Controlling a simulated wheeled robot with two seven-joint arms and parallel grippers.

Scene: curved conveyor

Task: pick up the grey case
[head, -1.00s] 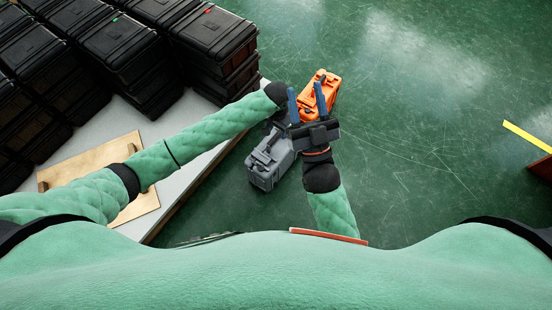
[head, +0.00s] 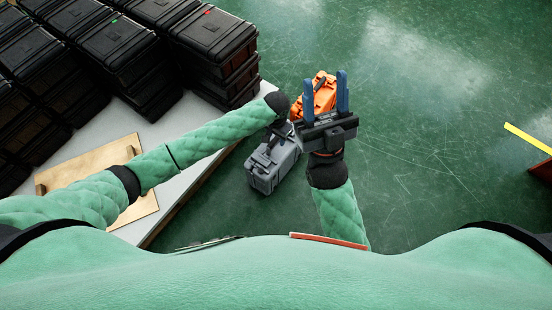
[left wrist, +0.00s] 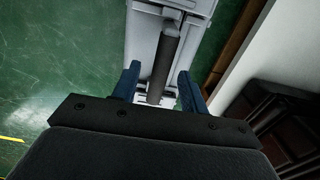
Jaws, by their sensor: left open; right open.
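The grey case (head: 270,172) stands on the green floor beside the pale platform's edge. My left gripper (head: 276,132) is over its far end, mostly hidden by my wrist in the head view. In the left wrist view the open blue fingers (left wrist: 159,72) stand on either side of the dark handle bar of the grey case (left wrist: 142,38), with gaps visible. My right gripper (head: 325,95) is open and empty, its fingers pointing away, to the right of the grey case and overlapping the orange case in the picture.
An orange case (head: 326,84) lies just beyond the grey one, partly hidden by my right gripper. Several stacked black cases (head: 213,32) and a wooden board (head: 82,172) are on the pale platform (head: 195,165) at left. The green floor at right is largely clear.

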